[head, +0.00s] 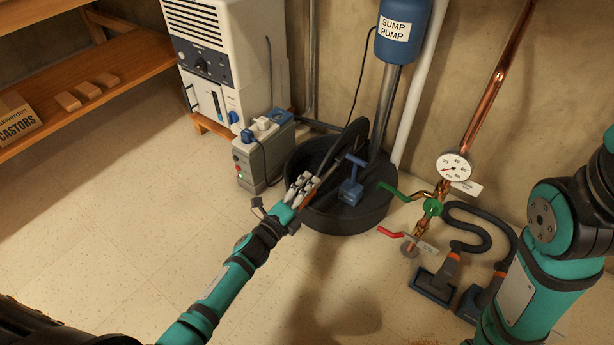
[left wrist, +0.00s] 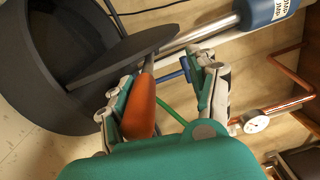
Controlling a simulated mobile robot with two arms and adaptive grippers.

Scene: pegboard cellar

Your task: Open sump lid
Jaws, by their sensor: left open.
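The black round sump basin (head: 345,218) stands on the floor under the sump pump. Its dark lid (head: 352,140) is tilted up steeply, leaving the basin's mouth partly uncovered. The lid also shows nearly edge-on in the left wrist view (left wrist: 125,52), above the basin (left wrist: 45,95). An orange handle (left wrist: 140,108) points from the lid toward my left gripper. My left gripper (head: 303,184) is open at the basin's near left rim. In the left wrist view its fingers (left wrist: 165,95) stand apart, with the handle beside the left finger; contact is unclear. My right gripper is out of view.
A blue sump pump (head: 402,30) on a pipe rises behind the basin. A grey box (head: 262,155) and white appliance (head: 225,60) are left. A gauge (head: 454,167), valves and a black hose (head: 480,225) are right. Floor is clear front left.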

